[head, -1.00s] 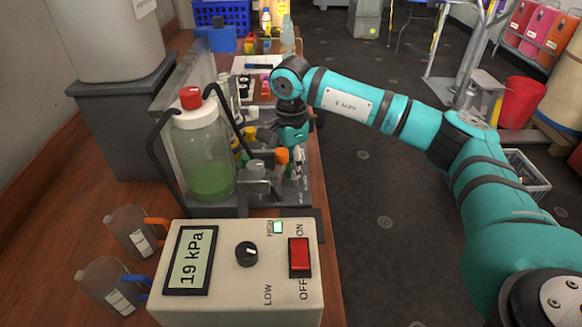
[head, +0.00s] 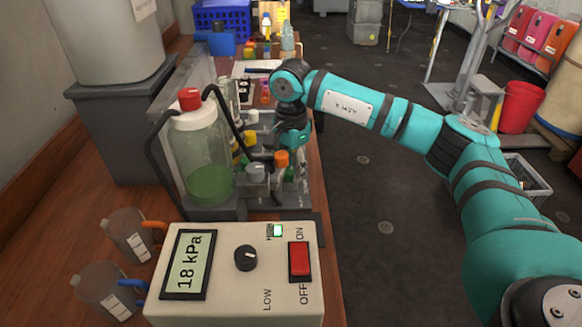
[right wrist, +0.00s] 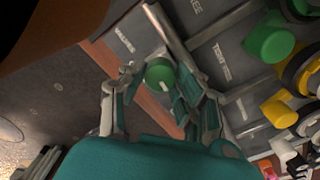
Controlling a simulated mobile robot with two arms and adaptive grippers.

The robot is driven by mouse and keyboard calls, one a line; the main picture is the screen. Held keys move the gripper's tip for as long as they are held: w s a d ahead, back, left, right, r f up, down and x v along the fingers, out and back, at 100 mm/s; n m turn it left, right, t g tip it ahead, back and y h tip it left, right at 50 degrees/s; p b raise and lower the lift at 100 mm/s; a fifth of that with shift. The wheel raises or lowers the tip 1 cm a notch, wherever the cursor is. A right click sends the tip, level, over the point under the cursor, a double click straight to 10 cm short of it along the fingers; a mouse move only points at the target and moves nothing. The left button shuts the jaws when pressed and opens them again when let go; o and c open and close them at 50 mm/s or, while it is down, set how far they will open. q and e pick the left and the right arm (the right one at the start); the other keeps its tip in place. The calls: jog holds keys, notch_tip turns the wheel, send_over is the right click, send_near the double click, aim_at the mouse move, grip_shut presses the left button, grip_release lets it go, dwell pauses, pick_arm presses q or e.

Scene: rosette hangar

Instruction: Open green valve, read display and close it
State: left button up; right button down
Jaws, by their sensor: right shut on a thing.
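The display box (head: 240,300) stands at the front of the bench. Its screen (head: 188,262) reads "18 kPa", and a small green light (head: 277,231) is lit beside "HIGH". My right gripper (right wrist: 160,80) is shut on a small green valve knob (right wrist: 160,72) with a pale mark, seen between its fingers in the right wrist view. In the head view my right gripper (head: 296,158) points down behind an orange knob (head: 282,158), which partly hides the grip. I cannot tell how far the valve is turned. My left gripper is not in view.
A red-capped bottle (head: 206,150) with green liquid stands left of the valves. A larger green knob (right wrist: 270,38) and a yellow knob (right wrist: 279,109) are close to my right gripper. Two jugs (head: 128,235) (head: 103,290) stand left of the box. Open floor lies right of the bench.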

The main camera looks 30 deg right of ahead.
aim_at(291, 170)
jog(key=c, duration=0.9)
grip_release()
jog(key=shift+c, duration=0.2)
notch_tip(291, 170, up, 12)
